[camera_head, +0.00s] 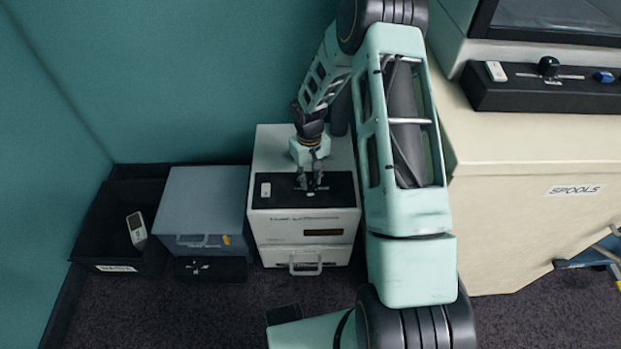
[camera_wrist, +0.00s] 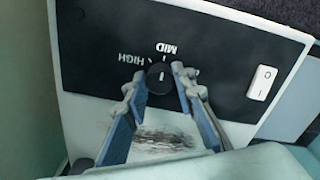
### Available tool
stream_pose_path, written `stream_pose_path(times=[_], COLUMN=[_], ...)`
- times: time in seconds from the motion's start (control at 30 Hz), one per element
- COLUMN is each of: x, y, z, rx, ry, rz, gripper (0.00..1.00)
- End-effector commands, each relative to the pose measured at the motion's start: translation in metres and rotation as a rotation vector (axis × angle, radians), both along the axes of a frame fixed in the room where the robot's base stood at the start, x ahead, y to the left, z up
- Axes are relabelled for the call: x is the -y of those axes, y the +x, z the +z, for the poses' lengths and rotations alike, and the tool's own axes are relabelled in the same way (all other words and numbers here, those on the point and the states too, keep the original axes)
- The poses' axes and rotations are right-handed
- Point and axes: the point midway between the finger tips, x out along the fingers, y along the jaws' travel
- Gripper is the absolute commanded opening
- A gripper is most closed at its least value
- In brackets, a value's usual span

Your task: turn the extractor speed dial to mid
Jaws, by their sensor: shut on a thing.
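The extractor is a white box (camera_head: 280,150) with a black top panel (camera_head: 335,196). Its dark round speed dial (camera_wrist: 160,79) shows in the wrist view, below the printed word MID (camera_wrist: 168,48), with HIGH (camera_wrist: 136,59) to the left of MID. In the head view the fingers hide the dial.
A white rocker switch (camera_wrist: 262,81) sits on the same panel, also visible in the head view (camera_head: 265,190). A grey-blue box (camera_head: 203,200) and a black bin (camera_head: 105,225) holding a white device stand left. A beige cabinet marked SPOOLS (camera_head: 530,160) stands right, beyond my arm.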

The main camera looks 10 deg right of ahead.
Motion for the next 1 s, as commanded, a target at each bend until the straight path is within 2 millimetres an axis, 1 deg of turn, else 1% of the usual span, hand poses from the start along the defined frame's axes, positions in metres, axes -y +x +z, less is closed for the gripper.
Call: stream_pose_path(times=[0.03,0.1,0.2,0.47,0.57,0.67,1.0], x=[0.000,0.000,0.000,0.000,0.000,0.000,-0.001], y=[-0.001,-0.001,-0.001,0.000,0.001,0.001,0.000], z=[0.000,0.000,0.000,0.001,0.007,0.019,0.087], rx=[-0.002,-0.001,-0.001,0.000,0.002,0.003,0.003], ry=[-0.001,0.000,0.000,0.000,0.000,0.000,0.000], rz=[0.000,-0.001,-0.001,-0.001,-0.001,-0.001,-0.002], gripper=[0.25,0.33,0.42,0.42,0.42,0.42,0.42])
